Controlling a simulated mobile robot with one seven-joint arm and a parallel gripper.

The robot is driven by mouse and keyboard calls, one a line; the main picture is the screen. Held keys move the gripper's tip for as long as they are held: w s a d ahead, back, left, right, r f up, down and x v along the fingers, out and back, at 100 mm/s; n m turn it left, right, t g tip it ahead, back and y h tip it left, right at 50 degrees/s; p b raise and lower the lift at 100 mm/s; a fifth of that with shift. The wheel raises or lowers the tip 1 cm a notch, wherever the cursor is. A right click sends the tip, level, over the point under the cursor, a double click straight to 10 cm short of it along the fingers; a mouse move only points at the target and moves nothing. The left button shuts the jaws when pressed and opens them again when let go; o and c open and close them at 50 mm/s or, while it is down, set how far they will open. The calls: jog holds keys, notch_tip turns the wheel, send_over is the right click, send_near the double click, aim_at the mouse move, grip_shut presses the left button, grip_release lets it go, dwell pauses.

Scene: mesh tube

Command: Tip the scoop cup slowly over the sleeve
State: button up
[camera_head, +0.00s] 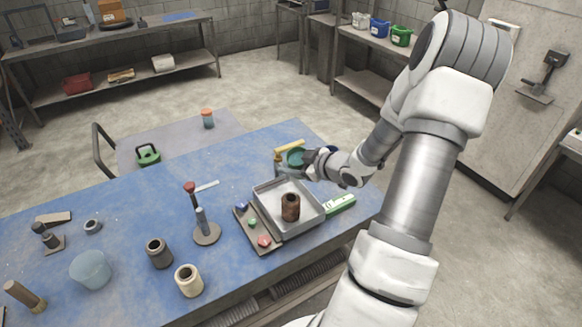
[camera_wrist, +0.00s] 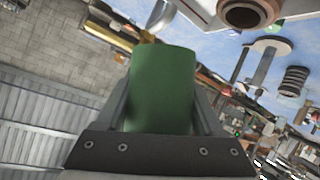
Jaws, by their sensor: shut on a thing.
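The scoop cup is the green cup (camera_head: 294,158) at my gripper (camera_head: 306,160), above the back edge of the tray. In the wrist view the green cup (camera_wrist: 163,88) fills the space between the two fingers of my gripper (camera_wrist: 162,95), which is shut on it. Its contents and exact tilt cannot be made out. The sleeve seems to be the brown tube (camera_head: 290,207), standing upright in the tray (camera_head: 263,197). The brown tube (camera_wrist: 250,12) also shows at the top of the wrist view, apart from the cup. The cup is behind the tube, not over it.
A green-and-white item (camera_head: 340,204) lies right of the tray.

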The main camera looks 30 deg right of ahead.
jog(key=shift+d+f+n+t+h+b, duration=0.3)
jog(key=shift+n+h+b, duration=0.15)
jog(key=shift+b, duration=1.45)
jog(key=shift+w+r+b, duration=0.1)
jog(key=shift+r+b, duration=0.1)
jog(key=shift+b, duration=0.3)
jog(key=shift+d+f+n+h+b, duration=0.1)
jog(key=shift+f+n+h+b, duration=0.35)
jog(key=shift+b, duration=1.25)
jog(key=shift+d+r+n+t+h+b, duration=0.15)
jog(key=shift+r+n+t+h+b, duration=0.7)
jog(key=shift+b, duration=2.6)
dwell(0.4)
